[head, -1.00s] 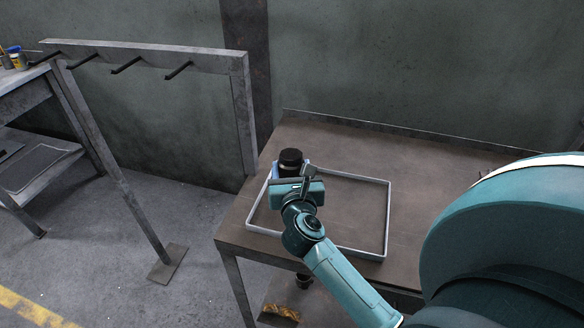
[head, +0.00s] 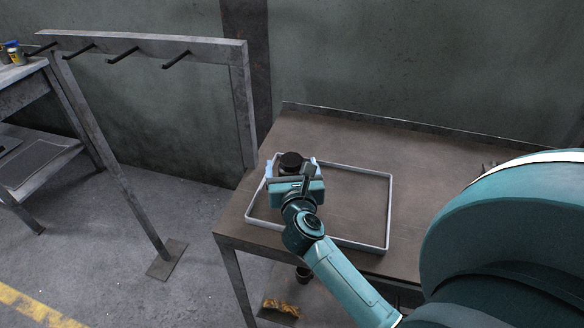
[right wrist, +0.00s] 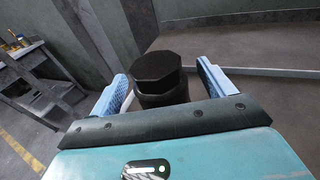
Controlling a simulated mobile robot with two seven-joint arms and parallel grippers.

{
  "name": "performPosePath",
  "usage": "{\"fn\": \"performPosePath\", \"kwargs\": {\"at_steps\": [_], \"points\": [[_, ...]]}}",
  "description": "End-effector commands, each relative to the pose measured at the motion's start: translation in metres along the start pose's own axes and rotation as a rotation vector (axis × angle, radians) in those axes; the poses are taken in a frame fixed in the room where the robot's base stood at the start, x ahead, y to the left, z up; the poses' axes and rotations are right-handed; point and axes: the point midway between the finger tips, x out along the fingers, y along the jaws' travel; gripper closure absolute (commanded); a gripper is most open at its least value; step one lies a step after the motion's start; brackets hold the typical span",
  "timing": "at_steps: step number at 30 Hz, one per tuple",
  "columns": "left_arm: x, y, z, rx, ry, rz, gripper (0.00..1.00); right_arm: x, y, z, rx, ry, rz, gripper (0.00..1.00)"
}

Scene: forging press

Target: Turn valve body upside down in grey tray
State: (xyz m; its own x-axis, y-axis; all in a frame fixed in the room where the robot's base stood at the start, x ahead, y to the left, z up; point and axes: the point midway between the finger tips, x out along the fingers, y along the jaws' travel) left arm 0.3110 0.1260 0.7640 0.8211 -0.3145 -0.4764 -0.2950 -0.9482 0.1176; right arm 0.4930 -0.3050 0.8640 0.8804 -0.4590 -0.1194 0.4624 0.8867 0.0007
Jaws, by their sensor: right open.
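The valve body (head: 291,161) is dark with a wide, flat-topped head, and stands upright at the left end of the grey tray (head: 389,215) on the table. My left gripper is in neither view.
A grey rack (head: 150,45) with several pegs stands to the left. A workbench (head: 30,75) is at the far left. A yellow-and-dark item (head: 281,307) lies below the table.

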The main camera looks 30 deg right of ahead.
Motion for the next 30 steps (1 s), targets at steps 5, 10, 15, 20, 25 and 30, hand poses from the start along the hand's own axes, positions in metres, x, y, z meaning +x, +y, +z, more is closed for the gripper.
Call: {"fn": "performPosePath", "kwargs": {"at_steps": [5,10,15,20,25,30], "points": [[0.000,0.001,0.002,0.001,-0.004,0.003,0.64,0.000,0.000,-0.002,-0.001,0.005,-0.001,0.18],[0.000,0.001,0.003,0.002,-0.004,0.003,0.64,-0.010,0.000,-0.003,0.000,0.006,0.000,0.18],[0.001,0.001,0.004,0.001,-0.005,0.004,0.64,-0.038,0.000,-0.003,0.001,0.006,0.000,0.18],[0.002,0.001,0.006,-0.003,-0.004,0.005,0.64,-0.062,0.000,-0.003,0.000,0.004,0.000,0.18],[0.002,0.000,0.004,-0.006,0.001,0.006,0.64,-0.074,0.000,-0.001,0.000,0.002,0.000,0.18],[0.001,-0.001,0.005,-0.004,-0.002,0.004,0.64,-0.075,0.000,0.000,0.000,0.001,0.000,0.18]]}}
